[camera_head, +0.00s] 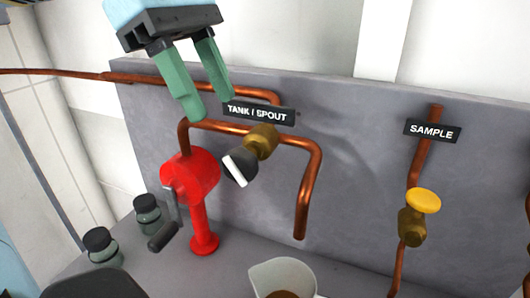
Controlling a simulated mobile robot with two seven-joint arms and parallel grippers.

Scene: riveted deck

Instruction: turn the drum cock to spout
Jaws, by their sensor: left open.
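The drum cock (262,141) is a brass valve on a copper pipe, below a black sign (259,113) reading "TANK / SPOUT". Its dark handle (240,166) has a white bar and points down and to the left. The copper spout (302,205) bends down to the right of it. My left gripper (211,106) is above and left of the cock, fingers pointing down. It is open, with nothing between its green fingers, and apart from the handle. My right gripper is not in view.
A red crank pump (201,215) stands left of the cock. A white jug (283,271) with brown contents sits below the spout. A yellow-topped valve (423,202) is under a "SAMPLE" sign (432,131) at right. Two dark-capped jars (147,215) stand at left.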

